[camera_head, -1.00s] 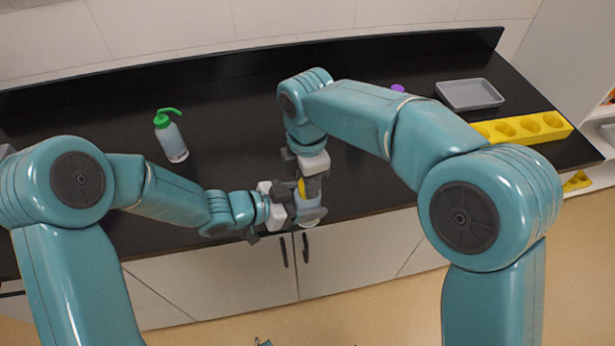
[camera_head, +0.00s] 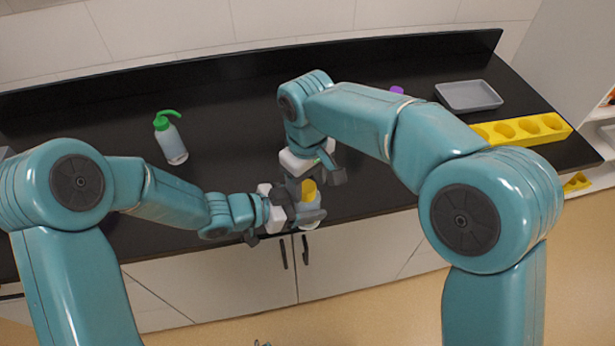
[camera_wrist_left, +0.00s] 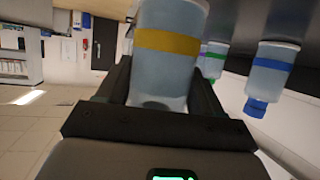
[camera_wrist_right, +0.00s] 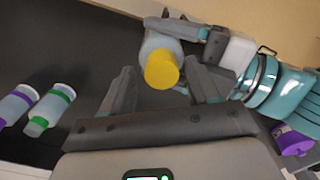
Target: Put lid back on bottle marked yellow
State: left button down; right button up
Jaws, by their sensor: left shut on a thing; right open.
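The clear bottle marked with a yellow band (camera_wrist_left: 167,43) is held between the fingers of my left gripper (camera_head: 300,212), near the counter's front edge. The yellow lid (camera_head: 308,188) sits on the bottle's top end; it also shows in the right wrist view (camera_wrist_right: 161,70). I cannot tell how tightly it is seated. My right gripper (camera_head: 312,174) is open just above and behind the lid. In the right wrist view its fingers stand apart on either side of the lid, with nothing gripped.
A green-topped spray bottle (camera_head: 170,140) stands on the black counter (camera_head: 230,120). A grey tray (camera_head: 468,95) and a yellow holed rack (camera_head: 520,130) lie at the right. Bottles with purple (camera_wrist_right: 15,103) and green (camera_wrist_right: 50,107) marks, and a blue-marked one (camera_wrist_left: 270,75), are nearby.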

notch_tip(320, 180, up, 12)
dwell(0.5)
dwell(0.3)
pick_arm(q)
jog(key=shift+w, duration=0.1)
pick_arm(e)
jog(key=s+d+f+m+g+h, duration=0.15)
jog(key=d+f+m, duration=0.25)
jog(key=d+f, duration=0.55)
jog(key=s+d+f+m+g, duration=0.15)
jog(key=d+f+m, duration=0.3)
jog(key=f, duration=0.95)
pick_arm(q)
jog(key=shift+r, duration=0.1)
pick_arm(e)
jog(key=s+f+m+t+y, duration=0.2)
jog(key=s+f+y, duration=0.3)
jog(key=s+f, duration=1.2)
jog(key=shift+s+a+t, duration=0.15)
jog(key=shift+a+t, duration=0.1)
jog(key=shift+t, duration=0.45)
